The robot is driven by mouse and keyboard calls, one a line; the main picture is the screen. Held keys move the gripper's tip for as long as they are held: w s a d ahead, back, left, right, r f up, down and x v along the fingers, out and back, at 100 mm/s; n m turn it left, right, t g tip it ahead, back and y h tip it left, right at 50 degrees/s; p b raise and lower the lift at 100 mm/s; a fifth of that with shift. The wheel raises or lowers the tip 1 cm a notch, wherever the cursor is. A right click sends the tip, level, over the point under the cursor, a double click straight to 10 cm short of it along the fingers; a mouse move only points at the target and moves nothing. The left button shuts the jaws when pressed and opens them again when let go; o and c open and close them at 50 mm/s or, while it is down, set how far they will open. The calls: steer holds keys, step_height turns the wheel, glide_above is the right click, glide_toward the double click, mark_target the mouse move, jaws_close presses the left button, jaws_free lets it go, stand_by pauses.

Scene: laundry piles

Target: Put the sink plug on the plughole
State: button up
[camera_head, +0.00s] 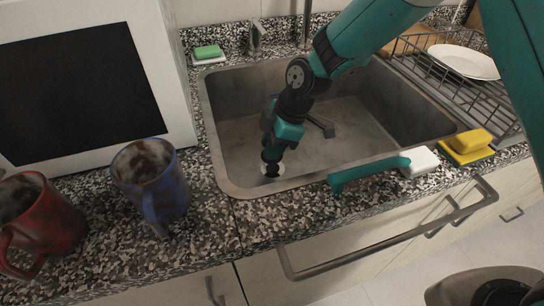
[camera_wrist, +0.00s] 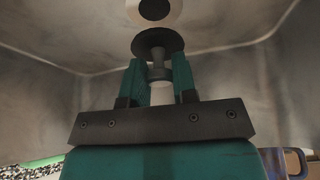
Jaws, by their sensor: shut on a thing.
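My gripper (camera_head: 270,142) reaches down into the left part of the grey sink basin (camera_head: 232,125). Its teal fingers (camera_wrist: 158,82) are shut on the stem of the sink plug, whose dark round disc (camera_wrist: 158,42) faces away from the gripper. In the head view the plug (camera_head: 271,156) shows as a small dark piece under the fingers. The plughole, a pale ring with a dark centre (camera_wrist: 154,9), lies just beyond the disc in the wrist view. It is also partly visible in the head view (camera_head: 273,169). I cannot tell whether plug and plughole touch.
A blue mug (camera_head: 152,184) and a red mug (camera_head: 40,222) stand left, by a white appliance (camera_head: 178,75). A teal handle (camera_head: 368,172) lies at the sink's front rim. A yellow sponge (camera_head: 470,142) and a dish rack (camera_head: 440,82) with a plate (camera_head: 464,62) are right.

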steer(key=shift+f, duration=2)
steer(key=shift+f, duration=0.15)
steer(key=o, duration=0.9)
steer(key=shift+r, duration=0.3)
steer(key=s+v, duration=0.1)
steer(key=v, duration=1)
steer(key=s+d+r+m, duration=0.4)
steer(key=s+r+m, duration=0.2)
steer(key=s, duration=0.5)
steer(key=s+d+r+m, duration=0.5)
steer(key=s+r+m, duration=0.1)
steer(key=s, duration=0.5)
steer(key=shift+d+r+m+t, duration=0.15)
steer(key=shift+r+m+t, duration=0.15)
steer(key=shift+r+m, duration=0.15)
